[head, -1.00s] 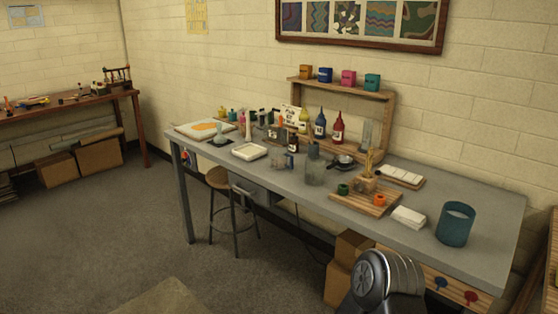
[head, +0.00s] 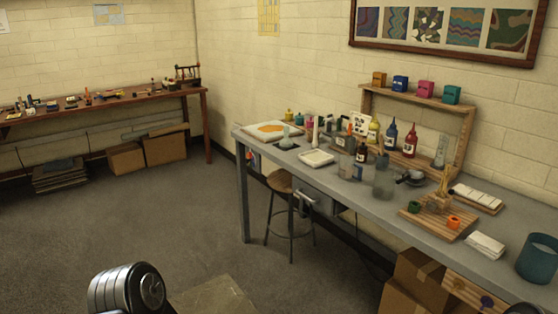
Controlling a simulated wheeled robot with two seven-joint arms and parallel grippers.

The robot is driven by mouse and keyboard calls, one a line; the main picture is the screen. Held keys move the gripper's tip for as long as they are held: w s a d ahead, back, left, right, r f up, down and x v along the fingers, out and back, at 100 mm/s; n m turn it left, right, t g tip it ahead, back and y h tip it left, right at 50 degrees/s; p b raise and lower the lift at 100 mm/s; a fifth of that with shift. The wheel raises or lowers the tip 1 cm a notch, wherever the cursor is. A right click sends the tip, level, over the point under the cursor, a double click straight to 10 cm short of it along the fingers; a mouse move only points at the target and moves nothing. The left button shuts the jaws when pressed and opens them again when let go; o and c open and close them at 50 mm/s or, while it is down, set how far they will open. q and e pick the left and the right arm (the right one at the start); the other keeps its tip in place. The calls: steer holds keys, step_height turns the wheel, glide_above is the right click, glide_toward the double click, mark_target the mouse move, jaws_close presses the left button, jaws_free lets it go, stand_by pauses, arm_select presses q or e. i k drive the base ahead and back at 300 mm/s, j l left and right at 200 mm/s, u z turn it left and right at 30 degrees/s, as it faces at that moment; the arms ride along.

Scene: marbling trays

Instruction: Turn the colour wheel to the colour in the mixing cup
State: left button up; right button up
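I cannot clearly make out a colour wheel. A small red and blue piece (head: 249,155) shows under the left end of the grey workbench (head: 345,200), too small to identify. I cannot tell which vessel is the mixing cup. A clear cup (head: 384,184) stands near the bench's front edge at mid-length. A small green cup (head: 414,207) and a small orange cup (head: 453,222) are on a wooden board (head: 437,225). Neither of my grippers is in view; only rounded dark parts of my own arms show at the bottom edge.
A teal container (head: 537,259) and a white stack (head: 485,245) stand at the bench's right. A stool (head: 290,210) is at its front, and cardboard boxes (head: 420,280) are below. Bottles and a wooden shelf (head: 465,130) line the back. Open floor (head: 170,220) lies to the left.

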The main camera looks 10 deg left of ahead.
mark_target(250, 159)
steer(key=i+j+z, duration=0.35)
steer(key=j, duration=0.35)
steer(key=i+j+z, duration=0.15)
steer(key=i+j, duration=0.2)
steer(key=i+j+z, duration=0.15)
steer(key=j, duration=0.3)
steer(key=i+j, duration=0.15)
steer(key=j, duration=0.2)
steer(key=i+j, duration=0.15)
steer(key=j, duration=0.2)
steer(key=i+j, duration=0.2)
steer(key=j, duration=0.15)
steer(key=i+j, duration=0.15)
steer(key=j, duration=0.2)
steer(key=i+j+z, duration=0.1)
steer(key=j, duration=0.25)
steer(key=i+j, duration=0.2)
steer(key=j, duration=0.15)
steer(key=i+j, duration=0.15)
steer(key=j, duration=0.2)
